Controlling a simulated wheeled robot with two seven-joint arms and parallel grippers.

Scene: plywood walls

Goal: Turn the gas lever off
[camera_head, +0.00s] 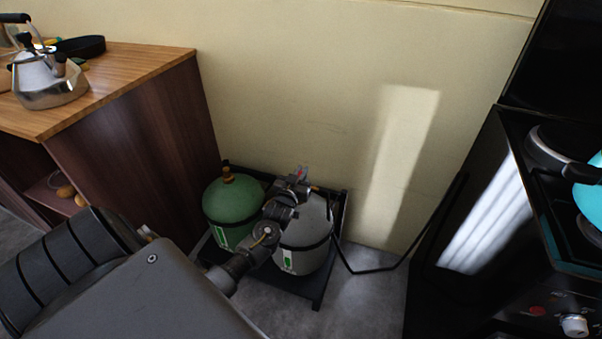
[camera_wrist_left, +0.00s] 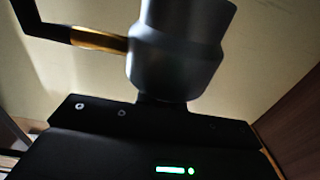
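A white gas cylinder (camera_head: 304,252) stands upright on a low black rack by the wall, beside a green cylinder (camera_head: 226,206). My left gripper (camera_head: 297,183) is at the top of the white cylinder and covers most of its valve. A small reddish part (camera_head: 302,171) shows just beyond the gripper; I cannot tell if it is the gas lever. In the left wrist view, a grey regulator-like body (camera_wrist_left: 180,48) with a brass fitting (camera_wrist_left: 98,40) stands close in front of the gripper's black housing. The fingers are not clear, so their opening cannot be told. My right gripper is not in view.
A black hose (camera_head: 372,270) runs from the cylinders toward the black stove (camera_head: 482,225) at right. A wooden cabinet (camera_head: 150,140) with a kettle (camera_head: 50,82) stands at left. The black rack (camera_head: 318,290) edges the cylinders; grey floor in front is partly clear.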

